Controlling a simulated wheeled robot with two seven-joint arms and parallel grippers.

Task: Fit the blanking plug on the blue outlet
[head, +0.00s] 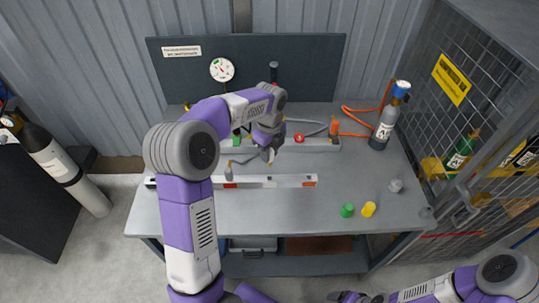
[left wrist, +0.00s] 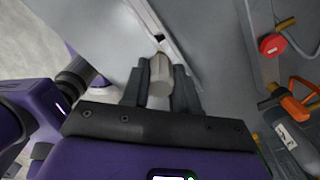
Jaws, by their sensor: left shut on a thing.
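My left gripper (head: 268,150) is over the bench between the two pale rails. In the left wrist view its fingers (left wrist: 160,88) are shut on a pale grey, plug-like cylinder (left wrist: 160,72), probably the blanking plug. Its narrower, brownish end points away from the palm, close to a rail edge; I cannot tell whether it touches. I cannot make out a blue outlet; my left arm hides part of the back rail (head: 318,145). That rail carries a green part (head: 237,140), a red knob (head: 299,138) and an orange fitting (head: 333,127). My right gripper (head: 347,297) is at the bottom edge, its jaws unclear.
A front rail (head: 265,181) crosses the bench (head: 290,218). A green cap (head: 347,210), yellow cap (head: 369,209) and grey piece (head: 396,186) stand at the front right. A grey cylinder with a blue top (head: 384,125) stands back right. The front middle is clear.

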